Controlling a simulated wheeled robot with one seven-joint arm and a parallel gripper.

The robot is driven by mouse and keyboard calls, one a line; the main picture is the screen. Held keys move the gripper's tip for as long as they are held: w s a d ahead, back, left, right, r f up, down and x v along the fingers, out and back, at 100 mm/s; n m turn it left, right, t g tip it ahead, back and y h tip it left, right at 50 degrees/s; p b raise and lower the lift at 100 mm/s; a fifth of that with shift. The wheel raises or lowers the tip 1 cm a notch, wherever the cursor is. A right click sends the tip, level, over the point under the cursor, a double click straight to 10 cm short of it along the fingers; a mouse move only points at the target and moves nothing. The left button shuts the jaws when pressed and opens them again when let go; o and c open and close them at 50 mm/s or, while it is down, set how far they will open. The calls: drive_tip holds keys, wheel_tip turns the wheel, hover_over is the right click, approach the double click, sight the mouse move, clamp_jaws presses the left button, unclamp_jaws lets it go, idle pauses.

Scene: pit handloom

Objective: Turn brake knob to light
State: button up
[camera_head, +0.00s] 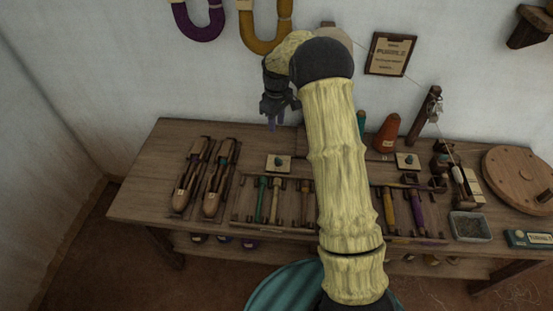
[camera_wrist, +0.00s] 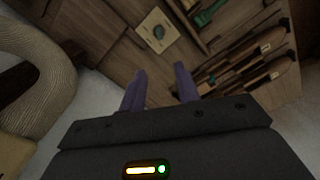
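Two small dark knobs on pale square plates stand on the wooden bench (camera_head: 145,200). The left knob (camera_head: 279,162) is near the two shuttles, and the right knob (camera_head: 408,161) is beyond my arm. No readable label tells which is the brake knob, and their settings are too small to read. The left knob also shows at the top of the wrist view (camera_wrist: 158,31), ahead of my fingers and apart from them. My gripper (camera_head: 271,122) hangs above the back of the bench, left of that knob. Its two purple fingers are spread and empty in the wrist view (camera_wrist: 160,86).
Two wooden shuttles (camera_head: 214,180) lie left of a rack of coloured bobbins (camera_head: 262,199). An orange cone (camera_head: 387,132), a post (camera_head: 424,115), a grey tray (camera_head: 468,226) and a round wooden disc (camera_head: 515,176) stand at right. My arm hides the bench's middle.

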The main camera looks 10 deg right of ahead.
sight(277, 158)
wheel_tip(277, 158, down, 17)
drive_tip(key=shift+f, duration=0.1)
idle(0.8)
clamp_jaws()
